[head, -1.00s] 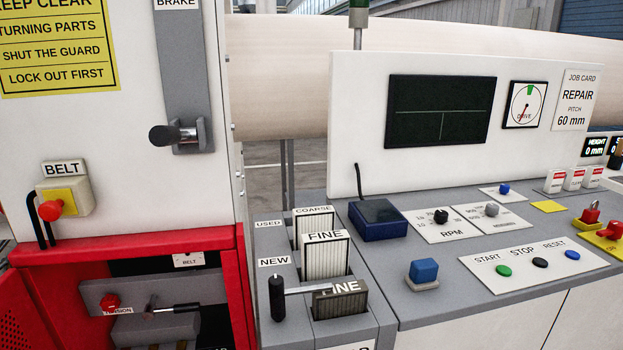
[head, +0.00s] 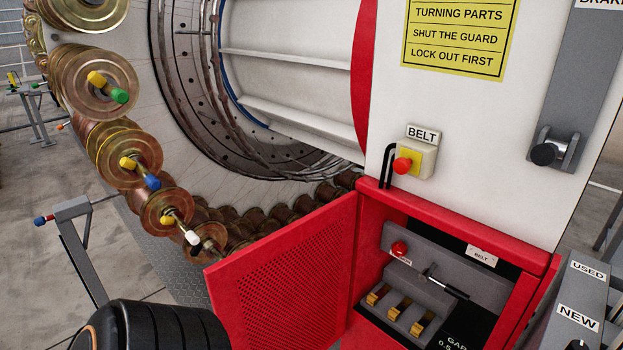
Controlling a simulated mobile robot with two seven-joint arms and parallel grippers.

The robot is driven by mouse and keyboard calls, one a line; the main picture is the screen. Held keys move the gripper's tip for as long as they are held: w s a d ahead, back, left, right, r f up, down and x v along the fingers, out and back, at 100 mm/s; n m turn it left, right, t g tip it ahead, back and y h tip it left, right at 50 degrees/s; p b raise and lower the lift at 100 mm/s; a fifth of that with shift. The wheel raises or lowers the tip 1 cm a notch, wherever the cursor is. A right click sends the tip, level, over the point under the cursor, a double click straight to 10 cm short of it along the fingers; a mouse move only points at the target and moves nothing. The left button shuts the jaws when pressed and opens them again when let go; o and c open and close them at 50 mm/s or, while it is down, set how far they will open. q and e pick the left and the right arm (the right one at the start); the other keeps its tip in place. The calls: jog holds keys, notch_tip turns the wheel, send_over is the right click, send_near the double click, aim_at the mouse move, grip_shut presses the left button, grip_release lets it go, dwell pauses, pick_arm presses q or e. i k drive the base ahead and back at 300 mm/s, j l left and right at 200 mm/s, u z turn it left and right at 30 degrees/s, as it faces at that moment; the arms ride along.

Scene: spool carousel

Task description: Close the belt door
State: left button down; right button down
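The belt door (head: 285,275) is a red perforated panel in the head view. It stands open, swung out to the left from the red-framed belt compartment (head: 365,215). Inside the compartment I see a grey block with a red knob (head: 399,248), a black-handled lever (head: 447,285), several brass-coloured pieces (head: 401,308) and a small BELT tag (head: 482,256). A yellow box with a red button (head: 403,165), labelled BELT, is on the white wall above. A black ribbed rounded part at the bottom left seems to be mine. Neither gripper's fingers show.
Copper spools (head: 128,155) with coloured pegs ring the large carousel at left. A grey stand (head: 82,245) with a bar is left of the door. The brake lever (head: 545,153) is at upper right, and the NEW and USED slots (head: 578,318) at lower right.

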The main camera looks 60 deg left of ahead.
aim_at(288, 289)
jog(key=u, duration=0.45)
jog(key=j+u, duration=0.15)
jog(key=u, duration=0.35)
jog(key=j+u, duration=0.1)
jog(key=u, duration=0.35)
jog(key=j+u, duration=0.1)
jog(key=u, duration=0.35)
jog(key=j+u, duration=0.1)
jog(key=u, duration=0.85)
jog(key=i+j+u, duration=0.1)
jog(key=u, duration=0.8)
jog(key=i+z, duration=0.3)
jog(key=i, duration=0.35)
jog(key=i+u, duration=0.2)
jog(key=i, duration=0.7)
jog(key=z, duration=0.45)
jog(key=i+z, duration=0.1)
jog(key=z, duration=0.4)
jog(key=j+z, duration=0.1)
jog(key=z, duration=0.8)
jog(key=i+j+z, duration=0.1)
jog(key=z, duration=0.35)
jog(key=j+z, duration=0.1)
jog(key=z, duration=0.4)
jog(key=j+z, duration=0.1)
jog(key=z, duration=0.8)
